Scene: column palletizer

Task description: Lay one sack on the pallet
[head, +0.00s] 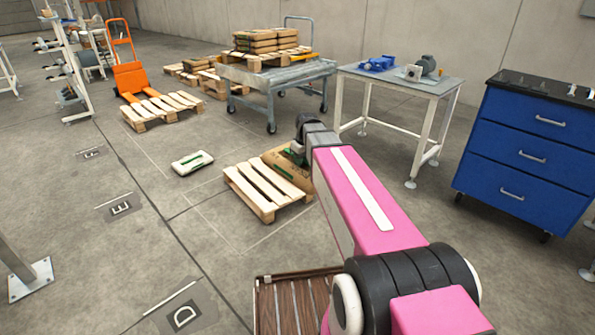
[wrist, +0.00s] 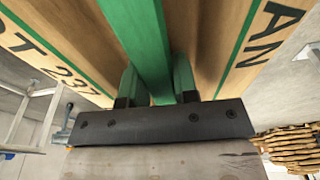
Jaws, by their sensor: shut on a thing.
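My gripper (wrist: 156,85) is shut on the green grip strip of a brown paper sack (wrist: 62,35) with green stripes and black print. The sack fills the upper wrist view. In the head view the same sack (head: 284,171) shows at the far right end of the near pallet (head: 258,193), partly hidden by my pink arm. The pallet is light wood with bare slats on its visible left part. I cannot tell whether the sack touches the slats or hangs just above them. My gripper in the head view (head: 298,150) is mostly hidden.
A white sack (head: 192,162) lies on the floor left of the pallet. A grey cart (head: 275,75) with stacked brown sacks (head: 262,40) stands behind. An empty pallet (head: 160,108) and orange pallet truck (head: 130,78) are back left. A workbench (head: 400,80) and blue drawers (head: 525,150) stand right.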

